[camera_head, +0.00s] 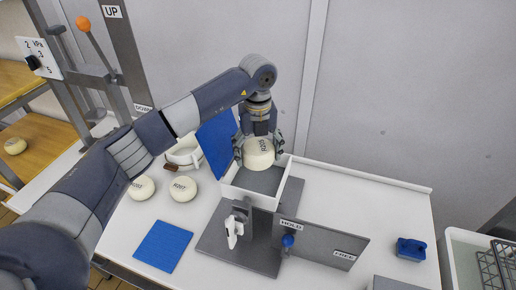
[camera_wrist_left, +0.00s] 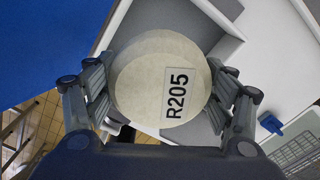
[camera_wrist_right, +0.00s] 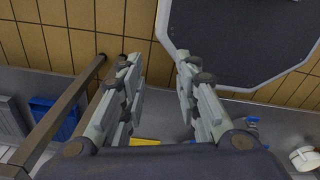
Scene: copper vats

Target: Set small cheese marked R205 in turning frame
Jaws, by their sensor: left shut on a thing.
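The small cheese marked R205 (camera_head: 259,153) is pale and round. My left gripper (camera_head: 259,150) is shut on it and holds it upright over the back of the white-walled turning frame (camera_head: 249,197). The frame has a grey inside. In the left wrist view the R205 label on the cheese (camera_wrist_left: 145,85) faces the camera, between both fingers, with the frame's white wall close by. Whether the cheese touches the frame floor I cannot tell. My right gripper (camera_wrist_right: 160,85) is open and empty, away from the table in the right wrist view.
Two other marked cheeses (camera_head: 183,188) (camera_head: 141,187) lie left of the frame. A blue mat (camera_head: 163,246) lies in front of them. A blue panel (camera_head: 216,143) stands at the frame's left. A HOLD/FREE plate (camera_head: 320,243) with a blue knob stands in front. The table's right side is mostly clear.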

